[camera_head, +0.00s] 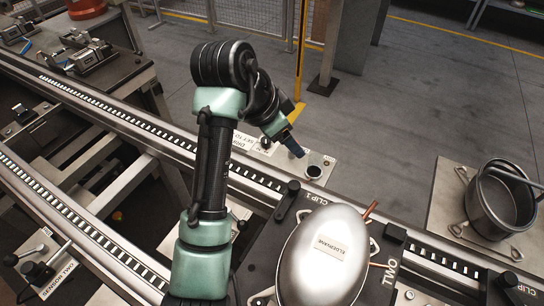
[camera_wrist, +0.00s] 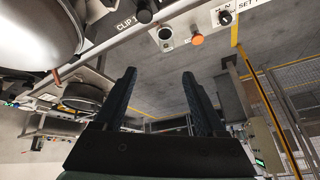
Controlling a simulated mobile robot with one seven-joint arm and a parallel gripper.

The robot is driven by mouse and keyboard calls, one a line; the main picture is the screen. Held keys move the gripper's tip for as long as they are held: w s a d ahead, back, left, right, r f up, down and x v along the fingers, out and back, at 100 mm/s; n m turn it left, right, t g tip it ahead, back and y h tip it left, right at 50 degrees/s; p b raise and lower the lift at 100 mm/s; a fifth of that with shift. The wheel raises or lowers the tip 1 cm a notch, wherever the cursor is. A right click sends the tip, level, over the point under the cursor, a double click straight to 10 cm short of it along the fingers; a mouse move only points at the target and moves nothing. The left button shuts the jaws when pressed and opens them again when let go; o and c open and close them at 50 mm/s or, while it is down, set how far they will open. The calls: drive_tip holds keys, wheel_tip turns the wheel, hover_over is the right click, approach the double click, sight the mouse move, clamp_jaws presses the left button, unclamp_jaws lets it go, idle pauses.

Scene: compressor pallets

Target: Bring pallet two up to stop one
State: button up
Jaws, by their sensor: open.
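Pallet two, a dark plate marked TWO (camera_head: 388,272), lies across the conveyor rails at the lower right in the head view. A silver compressor dome (camera_head: 325,255) with a paper label sits on it, with copper pipe stubs at its right. A black clip lever (camera_head: 287,200) stands by the CLIP 1 marking, at the pallet's upper left edge. My gripper (camera_head: 293,147) is beyond the far rail, above a small panel and apart from the pallet. In the wrist view my gripper (camera_wrist: 159,73) is open with nothing between its fingers. I cannot make out a marking for stop one.
The toothed conveyor rail (camera_head: 120,118) runs clear from upper left to the pallet. A panel with a round dark control (camera_head: 313,172) is beside it; the wrist view shows an orange button (camera_wrist: 196,38). A second plate (camera_head: 445,205) with an open pot stands right.

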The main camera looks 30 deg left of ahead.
sight(291, 186)
drive_tip(key=s+a+f+g, duration=0.1)
drive_tip(key=s+f+g, duration=0.1)
drive_tip(key=s+f, duration=0.2)
drive_tip(key=shift+m+h, duration=0.3)
drive_tip(key=shift+h, duration=0.1)
drive_tip(key=x, duration=1.2)
drive_tip(key=shift+w+a, duration=0.15)
clamp_jaws()
drive_tip(key=shift+d+p, duration=0.7)
drive_tip(key=shift+d, duration=0.75)
idle(1.8)
unclamp_jaws()
drive_tip(key=shift+a+r, duration=0.1)
